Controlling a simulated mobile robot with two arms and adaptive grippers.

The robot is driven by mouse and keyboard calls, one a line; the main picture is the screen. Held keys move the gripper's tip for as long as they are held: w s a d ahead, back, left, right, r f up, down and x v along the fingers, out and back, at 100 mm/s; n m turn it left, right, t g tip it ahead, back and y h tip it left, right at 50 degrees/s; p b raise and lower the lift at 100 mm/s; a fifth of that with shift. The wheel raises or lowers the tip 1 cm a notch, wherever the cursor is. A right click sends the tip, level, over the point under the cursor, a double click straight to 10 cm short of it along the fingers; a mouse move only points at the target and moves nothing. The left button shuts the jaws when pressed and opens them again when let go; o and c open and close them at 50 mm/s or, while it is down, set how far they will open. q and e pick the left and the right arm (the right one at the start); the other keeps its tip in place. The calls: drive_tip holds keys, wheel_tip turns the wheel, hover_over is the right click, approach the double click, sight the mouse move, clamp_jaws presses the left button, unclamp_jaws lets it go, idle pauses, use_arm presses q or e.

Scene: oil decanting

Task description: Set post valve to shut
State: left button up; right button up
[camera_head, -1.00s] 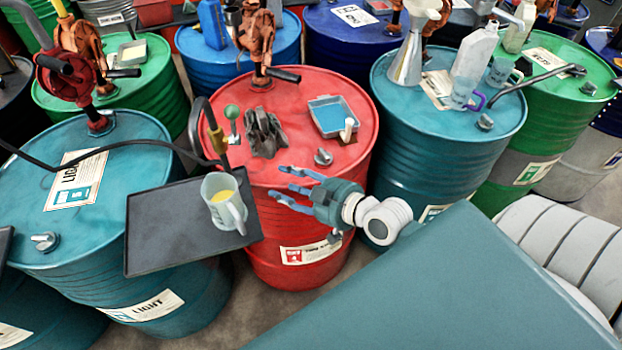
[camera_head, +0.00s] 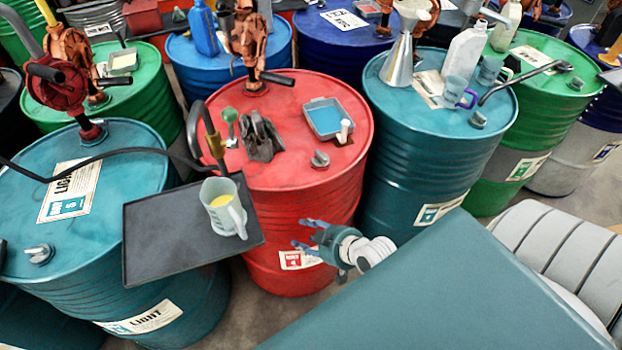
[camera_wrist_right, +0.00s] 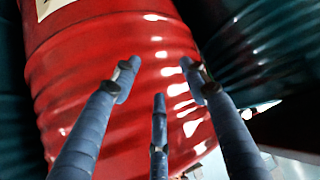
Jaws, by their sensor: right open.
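My right gripper (camera_head: 306,236) is in front of the red drum (camera_head: 290,210), below its top rim. In the right wrist view its three fingers (camera_wrist_right: 159,78) are spread, empty, with the drum's ribbed red side ahead. No part is labelled as the post valve. A black bent pipe with a yellow-brown fitting (camera_head: 213,140) rises at the back of the dark tray (camera_head: 150,240); this may be it, but its setting cannot be told. The gripper is to its lower right, well apart from it. My left gripper is not in view.
A jug of yellow liquid (camera_head: 224,208) stands on the tray. The red drum's top holds a green knob (camera_head: 230,117), a dark rag-like thing (camera_head: 262,138) and a blue-filled pan (camera_head: 328,118). A black hose (camera_head: 110,148) crosses the left teal drum (camera_head: 100,235). Drums crowd close together.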

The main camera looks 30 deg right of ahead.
drive_tip(key=shift+g, duration=0.4)
drive_tip(key=shift+s+d+f, duration=0.1)
drive_tip(key=shift+s+f, duration=0.2)
drive_tip(key=shift+f, duration=0.4)
drive_tip(key=shift+s+a+f, duration=0.1)
drive_tip(key=shift+s+f, duration=0.2)
drive_tip(key=shift+f, duration=0.45)
drive_tip(key=shift+s+d+f, duration=0.1)
drive_tip(key=shift+s+f, duration=0.2)
drive_tip(key=shift+f, duration=0.4)
